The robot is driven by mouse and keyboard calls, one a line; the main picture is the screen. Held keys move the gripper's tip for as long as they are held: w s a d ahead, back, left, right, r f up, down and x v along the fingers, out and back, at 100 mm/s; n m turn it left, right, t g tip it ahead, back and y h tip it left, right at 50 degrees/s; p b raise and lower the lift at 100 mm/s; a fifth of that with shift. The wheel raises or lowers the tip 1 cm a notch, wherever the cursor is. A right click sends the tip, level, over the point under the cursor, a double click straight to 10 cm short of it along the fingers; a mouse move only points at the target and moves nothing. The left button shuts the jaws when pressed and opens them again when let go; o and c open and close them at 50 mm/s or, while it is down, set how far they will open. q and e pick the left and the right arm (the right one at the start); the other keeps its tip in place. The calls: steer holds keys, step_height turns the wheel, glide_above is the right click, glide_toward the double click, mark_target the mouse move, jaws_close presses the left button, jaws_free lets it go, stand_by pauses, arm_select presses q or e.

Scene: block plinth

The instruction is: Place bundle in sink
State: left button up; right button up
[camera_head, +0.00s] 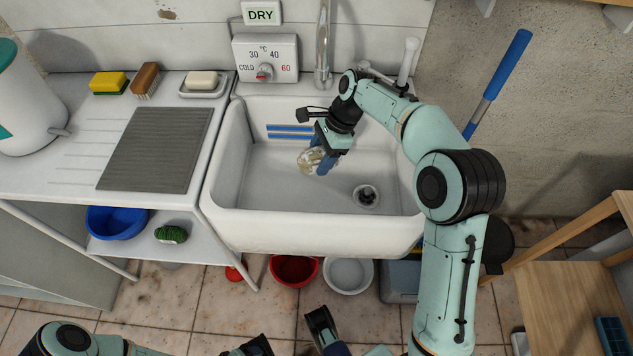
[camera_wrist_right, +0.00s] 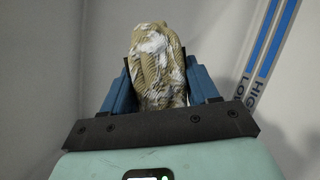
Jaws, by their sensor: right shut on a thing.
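The bundle (camera_head: 311,158) is a pale, beige-and-white crumpled piece with a ribbed weave. My right gripper (camera_head: 324,163) is shut on it, inside the opening of the white sink (camera_head: 230,175). In the right wrist view the bundle (camera_wrist_right: 158,66) sits between the two blue fingers of my right gripper (camera_wrist_right: 160,88). I cannot tell whether the bundle touches the sink floor. My left gripper (camera_head: 285,335) is low at the bottom edge of the head view, in front of the sink, with its fingers apart and nothing between them.
A grey ribbed mat (camera_head: 155,150) lies on the drainboard left of the sink. A yellow sponge (camera_head: 109,82), a brush (camera_head: 146,80) and a soap dish (camera_head: 203,86) stand behind it. The tap (camera_head: 323,50) rises at the sink's back. A red bowl (camera_head: 294,270) is on the floor below.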

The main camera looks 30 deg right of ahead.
steer(key=b, duration=0.2)
glide_toward(315, 187)
steer(key=x, duration=0.5)
steer(key=shift+w+a+f, duration=0.1)
steer(key=shift+a, duration=0.2)
arm_select(q)
steer(key=shift+t+y, duration=0.3)
steer(key=shift+t, duration=0.3)
steer(key=w+f, duration=0.1)
steer(key=w+a+f, duration=0.2)
steer(key=w, duration=0.1)
arm_select(e)
steer(key=shift+f, duration=0.2)
steer(key=shift+f, duration=0.15)
steer(key=o, duration=1.1)
steer(key=shift+o, duration=0.2)
steer(key=shift+d+r, duration=0.1)
steer(key=shift+r, duration=0.25)
arm_select(q)
steer(key=s+d+r+g+p, duration=0.1)
steer(key=s+d+r+p, duration=0.1)
steer(key=s+r+p, duration=0.1)
steer(key=shift+s+d+r+g, duration=0.25)
steer(key=shift+s+r, duration=0.25)
steer(key=shift+s, duration=0.6)
arm_select(e)
steer(key=v, duration=1.1)
steer(key=shift+d+r, duration=0.1)
steer(key=shift+r, duration=0.2)
